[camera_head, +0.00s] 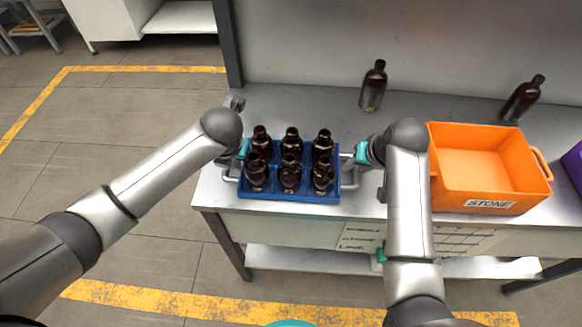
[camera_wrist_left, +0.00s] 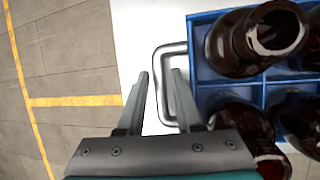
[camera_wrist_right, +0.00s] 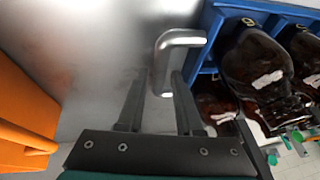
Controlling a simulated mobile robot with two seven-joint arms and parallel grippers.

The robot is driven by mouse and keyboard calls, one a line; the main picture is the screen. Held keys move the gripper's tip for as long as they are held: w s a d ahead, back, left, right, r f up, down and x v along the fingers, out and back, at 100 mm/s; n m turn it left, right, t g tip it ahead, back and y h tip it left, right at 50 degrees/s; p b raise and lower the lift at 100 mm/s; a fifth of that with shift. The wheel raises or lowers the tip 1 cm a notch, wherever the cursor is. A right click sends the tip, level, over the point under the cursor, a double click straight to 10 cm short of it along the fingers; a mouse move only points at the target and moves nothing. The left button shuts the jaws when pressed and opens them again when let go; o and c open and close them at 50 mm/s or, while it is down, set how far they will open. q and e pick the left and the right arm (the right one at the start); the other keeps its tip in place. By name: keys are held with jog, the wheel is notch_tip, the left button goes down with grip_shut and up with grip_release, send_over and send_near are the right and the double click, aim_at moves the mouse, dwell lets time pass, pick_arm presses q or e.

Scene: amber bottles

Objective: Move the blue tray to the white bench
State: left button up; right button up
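The blue tray (camera_head: 290,196) stands on a light grey bench (camera_head: 300,105) near its front edge and holds several upright amber bottles. It has a metal handle on each short side. My left gripper (camera_wrist_left: 160,84) is open at the left handle (camera_wrist_left: 187,80), with the handle's outer bar between its fingers. My right gripper (camera_wrist_right: 158,88) is open at the right handle (camera_wrist_right: 183,38), with the bar between its fingers. Neither gripper visibly clamps its handle. A white bench (camera_head: 108,18) stands at the top left, partly cut off by the picture edge.
An orange crate (camera_head: 475,200) labelled STONE stands right of my right arm. A purple container (camera_head: 574,168) is at the right edge. Two loose amber bottles (camera_head: 374,86) (camera_head: 523,99) stand farther back. Yellow-lined floor (camera_head: 140,69) at left is open. A grey stool (camera_head: 36,24) is far left.

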pick_arm(q)
jog(key=shift+c, duration=0.4)
pick_arm(e)
jog(key=shift+c, duration=0.4)
pick_arm(q)
grip_shut()
pick_arm(e)
grip_shut()
pick_arm(q)
jog(key=shift+w, duration=0.1)
dwell(0.4)
